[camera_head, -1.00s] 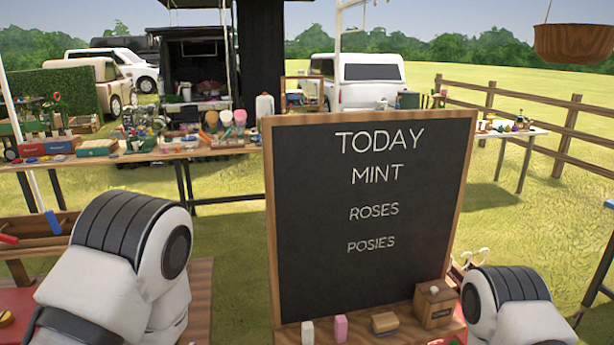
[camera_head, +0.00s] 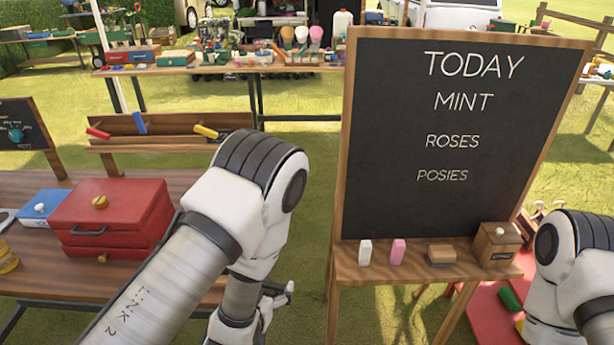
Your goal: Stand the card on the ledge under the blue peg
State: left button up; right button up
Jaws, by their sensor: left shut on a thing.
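A wooden rack with a ledge (camera_head: 165,141) stands at the far side of the left table. On its backboard are a blue peg (camera_head: 140,123), a red peg (camera_head: 98,133) to its left and a yellow peg (camera_head: 206,131) to its right. The ledge under the blue peg looks bare. My left gripper (camera_head: 279,296) is low in the middle, to the right of the table and partly hidden by my own wrist. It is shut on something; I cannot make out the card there. My right arm shows at the right edge; its gripper is out of view.
A red toolbox (camera_head: 113,215) and a blue box (camera_head: 42,207) stand on the left table (camera_head: 40,260), in front of the rack. A large chalkboard (camera_head: 455,130) stands right of my left arm. A small chalkboard (camera_head: 22,125) is at the far left.

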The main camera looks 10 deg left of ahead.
pick_arm(q)
jog(key=shift+a+f, duration=0.1)
jog(key=shift+f, duration=0.05)
jog(key=shift+w+d+f+m+h, duration=0.1)
jog(key=shift+f+m+h, duration=0.15)
jog(key=shift+f, duration=0.25)
jog(key=shift+w+d+f+m+h, duration=0.15)
jog(key=shift+f+h, duration=0.1)
jog(key=shift+f, duration=0.25)
jog(key=w+a+r+n+y, duration=0.1)
jog(key=w+a+r, duration=0.1)
jog(key=w+a, duration=0.2)
jog(key=w+a+r+n+y, duration=0.1)
jog(key=w+a+r, duration=0.2)
jog(key=a, duration=0.6)
jog(key=w+a+r+n+y, duration=0.1)
jog(key=w+a+r+y, duration=0.1)
jog(key=w+a, duration=0.3)
jog(key=shift+a+r+n+g, duration=0.25)
jog(key=shift+a+n+g, duration=0.05)
jog(key=shift+a, duration=0.65)
